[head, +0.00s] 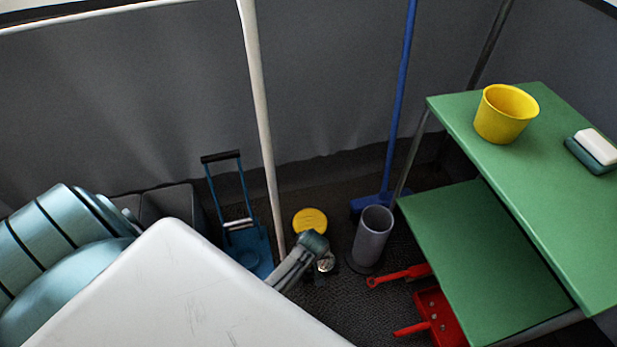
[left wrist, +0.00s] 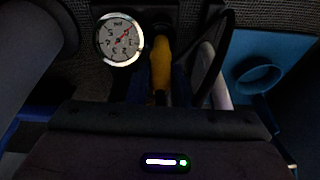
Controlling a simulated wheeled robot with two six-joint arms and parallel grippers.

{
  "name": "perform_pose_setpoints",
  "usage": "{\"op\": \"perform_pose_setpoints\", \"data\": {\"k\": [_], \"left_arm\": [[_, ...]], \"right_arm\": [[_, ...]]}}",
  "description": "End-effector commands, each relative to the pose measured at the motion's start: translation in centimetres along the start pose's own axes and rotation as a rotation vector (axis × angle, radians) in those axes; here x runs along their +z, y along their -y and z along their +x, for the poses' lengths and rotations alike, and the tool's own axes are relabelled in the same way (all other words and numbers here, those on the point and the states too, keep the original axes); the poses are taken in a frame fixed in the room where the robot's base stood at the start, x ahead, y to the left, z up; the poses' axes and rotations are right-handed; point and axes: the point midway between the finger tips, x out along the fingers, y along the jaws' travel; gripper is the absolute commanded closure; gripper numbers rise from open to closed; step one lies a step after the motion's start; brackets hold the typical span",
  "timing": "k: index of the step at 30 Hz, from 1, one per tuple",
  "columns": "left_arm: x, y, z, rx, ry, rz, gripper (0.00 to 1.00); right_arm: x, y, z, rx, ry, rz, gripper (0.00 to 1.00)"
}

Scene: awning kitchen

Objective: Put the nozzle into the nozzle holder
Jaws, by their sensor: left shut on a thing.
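The nozzle looks like a tool with a round white pressure gauge (left wrist: 120,40) and a yellow part (left wrist: 161,66) in the left wrist view. My left gripper (left wrist: 155,82) is shut on it, around the yellow part. In the head view the small gauge (head: 325,263) shows low in the middle, beside a grey piece with a dark teal end; I cannot tell there where gripper and nozzle meet. A grey upright open tube (head: 373,232), perhaps the nozzle holder, stands on the floor just to the right, apart from the gauge. My right gripper is not in view.
A blue dustpan (head: 250,250) and a white pole (head: 262,120) are left of the gauge. A yellow disc (head: 310,221) lies behind it. A blue broom (head: 400,100), red tools (head: 440,318) and green shelves (head: 480,260) are right. A large white surface (head: 170,290) blocks the lower left.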

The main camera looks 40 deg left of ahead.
Motion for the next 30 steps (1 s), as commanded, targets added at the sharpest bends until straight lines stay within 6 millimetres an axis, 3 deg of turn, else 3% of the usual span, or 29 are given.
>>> {"op": "perform_pose_setpoints", "data": {"k": [30], "left_arm": [[0.3,0.0,1.1,0.0,0.0,0.0,1.0]], "right_arm": [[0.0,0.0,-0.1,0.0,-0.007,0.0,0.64]]}}
